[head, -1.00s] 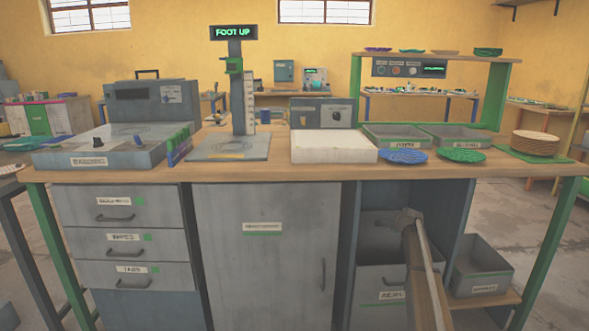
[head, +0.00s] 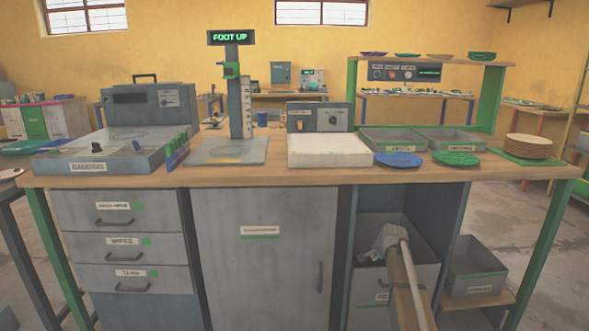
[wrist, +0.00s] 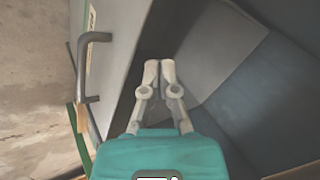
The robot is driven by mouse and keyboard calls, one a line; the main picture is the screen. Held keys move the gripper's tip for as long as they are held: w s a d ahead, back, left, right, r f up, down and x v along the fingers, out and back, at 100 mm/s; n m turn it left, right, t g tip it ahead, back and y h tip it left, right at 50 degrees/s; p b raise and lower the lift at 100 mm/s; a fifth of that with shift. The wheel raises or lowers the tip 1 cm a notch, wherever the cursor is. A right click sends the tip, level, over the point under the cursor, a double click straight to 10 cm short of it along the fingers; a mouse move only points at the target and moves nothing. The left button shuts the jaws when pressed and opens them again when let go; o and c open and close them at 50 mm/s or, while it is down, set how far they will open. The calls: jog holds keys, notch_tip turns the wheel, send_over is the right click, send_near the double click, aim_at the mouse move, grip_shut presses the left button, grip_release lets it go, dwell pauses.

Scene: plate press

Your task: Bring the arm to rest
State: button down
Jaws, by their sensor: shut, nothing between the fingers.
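My gripper (wrist: 160,70) shows in the wrist view with its two pale fingers together and nothing between them. It points into the grey bin drawer (head: 403,285) in the right part of the bench. In the head view my gripper (head: 378,248) is over the bin's opening, below the worktop. The fingertips are small and partly hidden there by my own arm. In the wrist view a cabinet front with a curved handle (wrist: 84,70) lies to the left of the fingers. I cannot tell whether the fingers touch the bin.
The wooden worktop (head: 310,175) is above my gripper. On it are a white tray (head: 329,150), a blue plate (head: 398,159), a green plate (head: 455,158) and a plate stack (head: 528,146). A lower grey crate (head: 475,267) is to the right. The stand's display (head: 231,37) reads FOOT UP.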

jog(key=s+a+r+n+g+p, duration=0.15)
jog(key=s+a+n, duration=0.25)
jog(key=s, duration=0.9)
jog(key=s+a+n+g+h+p, duration=0.1)
jog(key=s+a+n+g+p, duration=0.25)
jog(key=s, duration=0.95)
jog(key=s+a+r+n+g, duration=0.15)
jog(key=s+a+n, duration=0.35)
jog(key=s, duration=0.8)
notch_tip(320, 180, up, 36)
jog(key=p, duration=3.7)
jog(key=shift+w+r, duration=0.15)
jog(key=shift+w, duration=0.2)
